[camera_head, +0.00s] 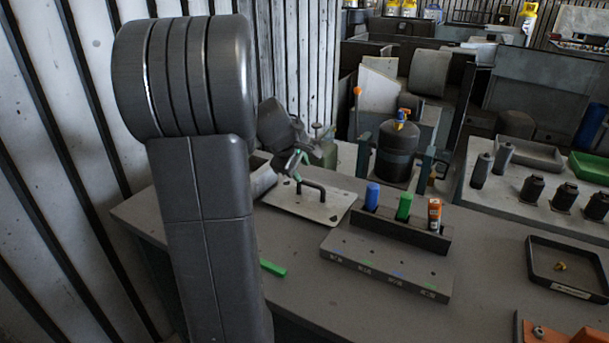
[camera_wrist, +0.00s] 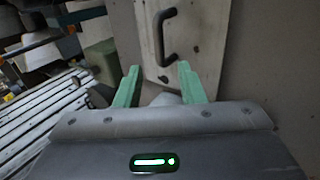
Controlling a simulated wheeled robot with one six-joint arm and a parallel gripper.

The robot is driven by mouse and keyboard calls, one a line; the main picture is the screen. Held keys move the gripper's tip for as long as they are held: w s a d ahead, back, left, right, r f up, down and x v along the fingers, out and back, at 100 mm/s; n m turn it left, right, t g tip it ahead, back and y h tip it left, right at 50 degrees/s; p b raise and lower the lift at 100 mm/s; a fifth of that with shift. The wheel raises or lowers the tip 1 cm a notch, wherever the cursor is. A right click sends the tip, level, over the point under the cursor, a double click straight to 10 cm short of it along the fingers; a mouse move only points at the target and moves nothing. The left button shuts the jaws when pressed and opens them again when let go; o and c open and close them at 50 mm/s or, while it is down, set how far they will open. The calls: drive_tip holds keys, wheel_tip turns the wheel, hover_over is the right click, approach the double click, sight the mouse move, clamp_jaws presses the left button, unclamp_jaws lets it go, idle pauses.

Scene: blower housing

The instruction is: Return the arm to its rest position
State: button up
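My gripper (camera_wrist: 158,67) has two green fingers that stand apart with nothing held between them. In the head view my gripper (camera_head: 295,164) is partly visible beyond my dark grey arm, above the left part of the workbench. A light metal plate (camera_head: 332,208) with a black bar handle (camera_head: 313,189) lies on the bench just below and beside it. In the wrist view the handle (camera_wrist: 168,35) is beyond the fingertips, apart from them. My arm's large links fill the left of the head view and hide part of the bench.
A grey block rack (camera_head: 385,268) and a holder with blue (camera_head: 372,196), green (camera_head: 404,206) and orange (camera_head: 434,214) cylinders stand on the bench. A green piece (camera_head: 273,268) lies near my arm. A black tray (camera_head: 568,270) is at right. A corrugated wall (camera_head: 85,170) is close at left.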

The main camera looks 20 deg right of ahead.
sight(310, 184)
drive_tip(key=shift+s+a+r, duration=0.25)
drive_tip(key=shift+s+r, duration=0.05)
drive_tip(key=shift+r, duration=0.25)
drive_tip(key=shift+f, duration=0.1)
drive_tip(key=x, duration=1.2)
drive_tip(key=shift+b, duration=0.3)
drive_tip(key=shift+w+r, duration=0.1)
drive_tip(key=shift+r, duration=0.9)
drive_tip(key=shift+r, duration=0.1)
